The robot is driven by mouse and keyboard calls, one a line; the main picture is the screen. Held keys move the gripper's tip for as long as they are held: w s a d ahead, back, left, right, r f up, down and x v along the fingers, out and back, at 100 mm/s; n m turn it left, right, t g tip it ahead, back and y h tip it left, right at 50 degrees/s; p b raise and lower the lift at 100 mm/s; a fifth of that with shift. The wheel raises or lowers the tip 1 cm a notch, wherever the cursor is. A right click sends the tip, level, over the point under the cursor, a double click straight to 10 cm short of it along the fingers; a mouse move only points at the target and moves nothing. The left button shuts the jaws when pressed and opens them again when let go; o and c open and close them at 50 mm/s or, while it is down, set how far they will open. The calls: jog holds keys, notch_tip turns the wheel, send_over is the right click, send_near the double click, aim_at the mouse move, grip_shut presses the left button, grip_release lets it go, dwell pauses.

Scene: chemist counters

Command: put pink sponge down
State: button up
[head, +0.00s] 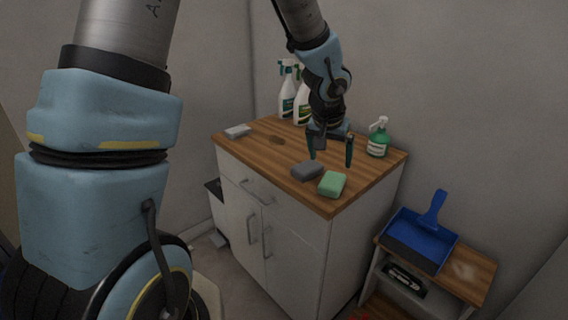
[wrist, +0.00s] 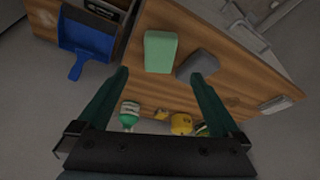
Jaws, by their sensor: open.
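No sponge in view looks clearly pink. A green sponge (head: 332,184) lies on the wooden counter top (head: 260,148) near its front corner; it also shows in the wrist view (wrist: 160,52). A dark grey sponge (head: 307,170) lies just left of it, also in the wrist view (wrist: 197,66). A pale grey sponge (head: 237,131) lies at the far left of the top, at the right in the wrist view (wrist: 275,104). My gripper (head: 331,160) is open, pointing down above the counter behind the green and grey sponges.
A green spray bottle (head: 377,138) stands right of my gripper. White spray bottles (head: 287,93) stand at the back by the wall. A blue dustpan (head: 420,238) lies on a lower wooden shelf at the right. The counter's left middle is mostly clear, with a dark stain.

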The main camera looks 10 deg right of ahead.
jog(key=w+a+r+n+y, duration=0.1)
jog(key=a+r+n+y, duration=0.15)
jog(key=a, duration=1.65)
jog(key=s+a+n+g, duration=0.1)
jog(key=s+a+n, duration=0.3)
jog(key=a, duration=0.9)
jog(key=s, duration=0.3)
jog(key=shift+a+f+g, duration=0.25)
jog(key=shift+a+g, duration=0.05)
jog(key=shift+g, duration=0.1)
jog(key=shift+w, duration=0.1)
